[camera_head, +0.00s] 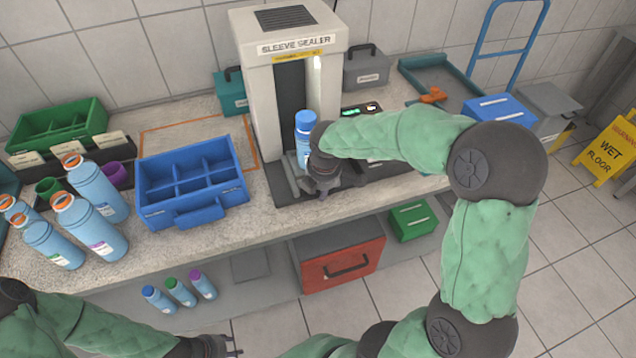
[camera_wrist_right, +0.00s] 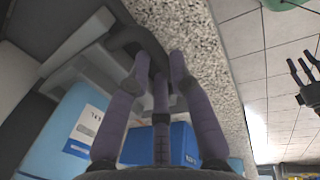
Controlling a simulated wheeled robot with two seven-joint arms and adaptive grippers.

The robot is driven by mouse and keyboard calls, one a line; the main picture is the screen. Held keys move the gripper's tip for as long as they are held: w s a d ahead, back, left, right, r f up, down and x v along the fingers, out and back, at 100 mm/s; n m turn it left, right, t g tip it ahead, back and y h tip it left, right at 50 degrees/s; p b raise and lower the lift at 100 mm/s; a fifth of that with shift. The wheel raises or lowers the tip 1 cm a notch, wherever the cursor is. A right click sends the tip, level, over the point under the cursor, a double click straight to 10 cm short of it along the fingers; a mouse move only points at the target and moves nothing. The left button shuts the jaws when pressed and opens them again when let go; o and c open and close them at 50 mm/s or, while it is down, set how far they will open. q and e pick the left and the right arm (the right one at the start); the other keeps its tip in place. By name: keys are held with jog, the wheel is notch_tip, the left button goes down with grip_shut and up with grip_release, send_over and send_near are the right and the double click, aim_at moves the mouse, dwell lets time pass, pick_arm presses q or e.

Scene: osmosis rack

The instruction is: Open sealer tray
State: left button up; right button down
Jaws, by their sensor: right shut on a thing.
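The sleeve sealer (camera_head: 298,85) is a tall cream machine at the back of the counter. A blue-capped bottle (camera_head: 304,128) stands upright at its opening, on the grey sealer tray (camera_head: 291,179). My right gripper (camera_head: 322,190) is low in front of the bottle. In the right wrist view its fingers (camera_wrist_right: 158,65) are closed around the dark tray handle (camera_wrist_right: 130,38); the bottle (camera_wrist_right: 62,135) shows to the left. How far out the tray sits is hard to tell. My left gripper (camera_head: 228,346) is low, away from the counter, empty, its fingers apart in the wrist view (camera_wrist_right: 306,80).
A blue divided crate (camera_head: 190,212) sits left of the sealer. Several orange-ringed bottles (camera_head: 95,190) and a green bin (camera_head: 58,124) are further left. A red drawer box (camera_head: 340,262) and small bottles (camera_head: 180,292) are on the lower shelf.

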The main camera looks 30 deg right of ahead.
jog(key=c, duration=1.4)
grip_release()
jog(key=r, duration=0.4)
jog(key=s+r, duration=0.1)
jog(key=r, duration=0.3)
jog(key=s+r, duration=0.1)
jog(key=r, duration=0.2)
jog(key=shift+s+a+r, duration=0.1)
jog(key=shift+a+r, duration=0.15)
jog(key=shift+r, duration=0.15)
